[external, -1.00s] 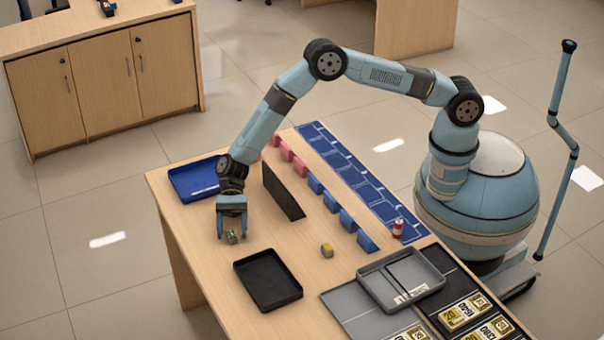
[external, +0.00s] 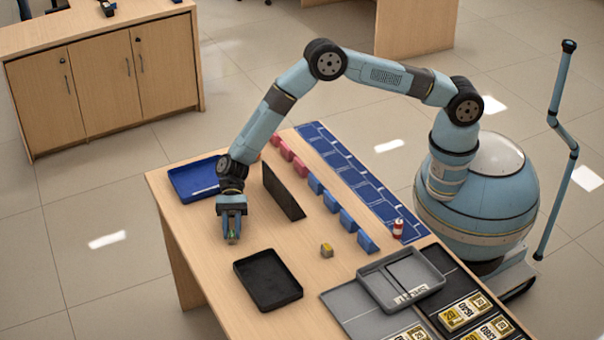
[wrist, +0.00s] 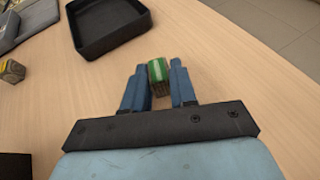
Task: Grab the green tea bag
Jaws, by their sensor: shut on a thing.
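The green tea bag (wrist: 158,72) is a small green packet with a pale stripe, and it sits between the two blue fingers in the wrist view. My gripper (wrist: 160,88) is shut on it. In the external view my gripper (external: 232,237) points down at the table near its left edge, and only a sliver of green (external: 231,234) shows between the fingers. I cannot tell whether the tea bag still touches the table.
A black tray (external: 295,290) lies in front, with a small yellow-and-grey block (external: 327,250) to its right. A blue tray (external: 177,185) and a dark upright panel (external: 283,190) stand behind. Grey trays (external: 436,277) are at the right. Bare wood lies around my gripper.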

